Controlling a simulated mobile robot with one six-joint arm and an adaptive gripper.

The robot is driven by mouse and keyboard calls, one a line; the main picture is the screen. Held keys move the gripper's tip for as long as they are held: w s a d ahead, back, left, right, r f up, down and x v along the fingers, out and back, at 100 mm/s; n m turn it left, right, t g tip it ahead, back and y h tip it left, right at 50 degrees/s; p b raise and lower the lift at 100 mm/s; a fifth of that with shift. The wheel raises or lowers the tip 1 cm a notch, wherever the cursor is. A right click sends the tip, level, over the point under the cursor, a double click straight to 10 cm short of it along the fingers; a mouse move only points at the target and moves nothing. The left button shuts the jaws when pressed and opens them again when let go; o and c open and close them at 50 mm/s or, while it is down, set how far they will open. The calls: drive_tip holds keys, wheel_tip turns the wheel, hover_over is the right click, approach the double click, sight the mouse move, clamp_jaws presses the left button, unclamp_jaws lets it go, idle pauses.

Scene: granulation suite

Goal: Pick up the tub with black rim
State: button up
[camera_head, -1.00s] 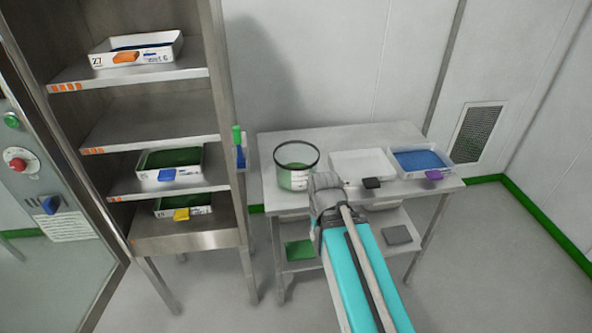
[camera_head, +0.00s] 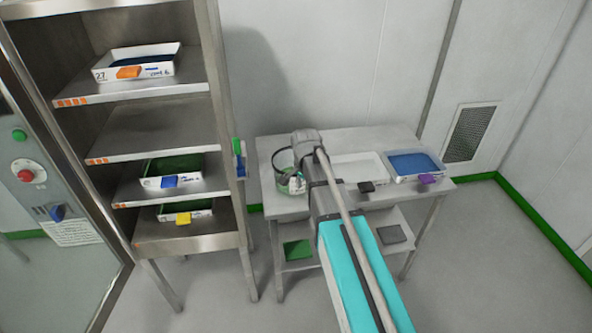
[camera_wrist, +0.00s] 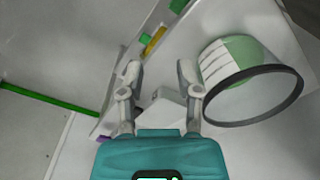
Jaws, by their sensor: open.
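The tub with black rim (camera_head: 281,164) stands upright at the left end of the table's top in the head view. It looks clear, with a white label and green showing. My arm hides its right part. In the wrist view the tub (camera_wrist: 232,62) is on the right, its dark rim toward the camera. My gripper (camera_wrist: 158,78) is open and empty, and the tub is beside its right finger, not between the fingers. In the head view my gripper's end is largely hidden behind my own wrist near the tub.
The metal table (camera_head: 268,146) also holds a white tray (camera_head: 357,168) and a tray with blue contents (camera_head: 414,163) to the right. A metal shelf unit (camera_head: 228,120) with several trays stands left of the table. The wall is close behind.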

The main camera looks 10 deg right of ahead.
drive_tip(key=w+r+m+p, duration=0.3)
drive_tip(key=w+m, duration=0.4)
drive_tip(key=w, duration=0.5)
drive_tip(key=shift+r+m+p, duration=0.3)
drive_tip(key=shift+r+p, duration=0.1)
drive_tip(key=shift+r, duration=0.4)
drive_tip(key=shift+w+f, duration=0.1)
drive_tip(key=f+b, duration=0.8)
drive_tip(key=shift+w+f+b, duration=0.2)
drive_tip(key=shift+b, duration=0.15)
drive_tip(key=shift+f, duration=0.1)
drive_tip(key=shift+w+f+b, duration=0.1)
drive_tip(key=shift+f+b, duration=2.4)
drive_tip(key=shift+b, duration=0.1)
clamp_jaws()
